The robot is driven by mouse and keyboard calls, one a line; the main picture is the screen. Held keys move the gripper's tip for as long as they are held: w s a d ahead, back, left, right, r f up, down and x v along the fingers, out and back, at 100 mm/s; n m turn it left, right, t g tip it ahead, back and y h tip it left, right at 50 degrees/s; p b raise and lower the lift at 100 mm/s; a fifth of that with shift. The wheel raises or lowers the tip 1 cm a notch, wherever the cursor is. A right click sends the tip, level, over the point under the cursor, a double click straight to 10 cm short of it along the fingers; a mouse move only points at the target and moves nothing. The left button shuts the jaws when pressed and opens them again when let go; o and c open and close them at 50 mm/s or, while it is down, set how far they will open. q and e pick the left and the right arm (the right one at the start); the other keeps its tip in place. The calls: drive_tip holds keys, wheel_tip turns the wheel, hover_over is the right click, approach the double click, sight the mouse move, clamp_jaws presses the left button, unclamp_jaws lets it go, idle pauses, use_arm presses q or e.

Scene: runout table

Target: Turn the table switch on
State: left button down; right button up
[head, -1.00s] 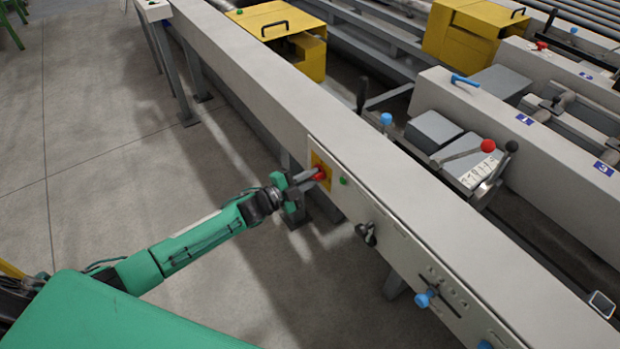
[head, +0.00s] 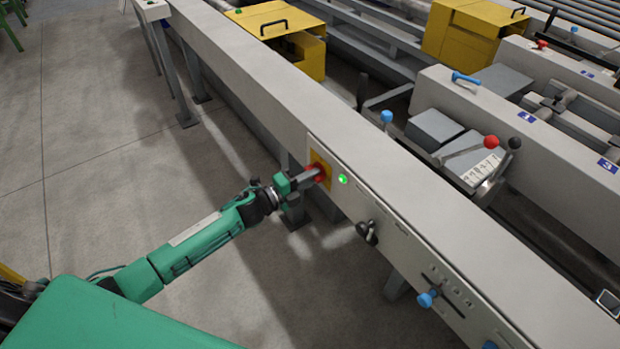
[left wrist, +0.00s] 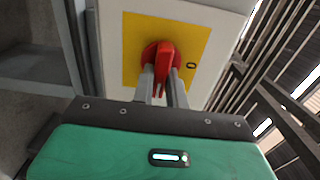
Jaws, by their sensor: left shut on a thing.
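The table switch is a red rotary knob (left wrist: 165,62) on a yellow plate (left wrist: 135,40), on the side panel of the long grey table. In the head view the red knob (head: 320,173) is partly hidden by my gripper, and the yellow plate (head: 318,160) shows around it. My left gripper (head: 312,176) is shut on the red knob. In the left wrist view its two fingers (left wrist: 162,84) lie on either side of the knob's handle. A green lamp (head: 342,180) right of the switch is lit brightly. My right gripper is not in view.
The panel (head: 400,240) also carries a black knob (head: 366,231) and a blue knob (head: 427,299). Yellow boxes (head: 290,35) and levers stand beyond the table (head: 250,95). The floor (head: 90,180) left of the table is clear.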

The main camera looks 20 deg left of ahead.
use_arm(q)
drive_tip(key=shift+f, duration=0.1)
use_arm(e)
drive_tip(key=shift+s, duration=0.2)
use_arm(q)
drive_tip(key=c, duration=1.4)
unclamp_jaws()
drive_tip(key=v, duration=1.4)
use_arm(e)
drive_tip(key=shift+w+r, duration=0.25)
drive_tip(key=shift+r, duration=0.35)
use_arm(q)
drive_tip(key=shift+w, duration=0.1)
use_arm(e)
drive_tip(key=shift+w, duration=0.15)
